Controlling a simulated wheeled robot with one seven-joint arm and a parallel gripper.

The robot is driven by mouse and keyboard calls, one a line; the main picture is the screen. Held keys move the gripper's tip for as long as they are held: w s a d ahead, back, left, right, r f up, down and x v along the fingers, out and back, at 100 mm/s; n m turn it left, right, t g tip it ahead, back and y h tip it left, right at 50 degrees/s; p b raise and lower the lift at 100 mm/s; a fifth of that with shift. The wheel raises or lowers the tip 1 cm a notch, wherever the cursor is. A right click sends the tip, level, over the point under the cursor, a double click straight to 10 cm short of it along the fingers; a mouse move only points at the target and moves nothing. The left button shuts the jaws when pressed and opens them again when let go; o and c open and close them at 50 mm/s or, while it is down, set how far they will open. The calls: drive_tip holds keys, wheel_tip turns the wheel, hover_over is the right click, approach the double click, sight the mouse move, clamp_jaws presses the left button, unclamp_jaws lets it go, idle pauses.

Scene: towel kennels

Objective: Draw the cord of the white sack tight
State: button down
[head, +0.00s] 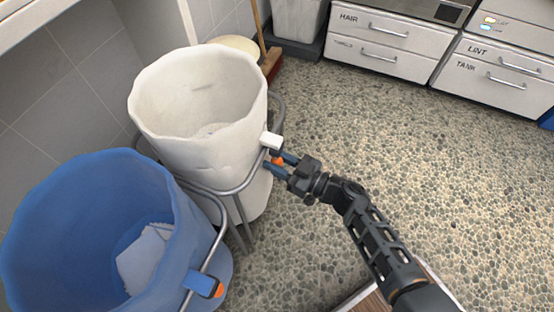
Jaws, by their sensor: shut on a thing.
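The white sack (178,145) hangs in a grey tube frame at the upper left, its mouth wide open. A white block (271,140) sits at its right side by the rim. An orange cord end (277,161) shows just below that block. My gripper (279,164) is right of the sack, its two blue-grey fingers shut on the orange cord end. The cord itself is too small to make out.
A blue sack (90,205) with a pale cloth (145,258) inside stands at the lower left, with a blue block (199,283) and orange end. A broom (268,55) leans behind the white sack. Labelled drawers (375,40) line the back. The pebbled floor is clear at right.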

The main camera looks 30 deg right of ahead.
wheel_tip(320, 180, down, 9)
drive_tip(key=b, duration=0.5)
drive_tip(key=c, duration=0.8)
unclamp_jaws()
drive_tip(key=p+v, duration=0.2)
drive_tip(key=v, duration=0.5)
drive_tip(key=shift+s+d, duration=0.15)
drive_tip(key=shift+s, duration=0.25)
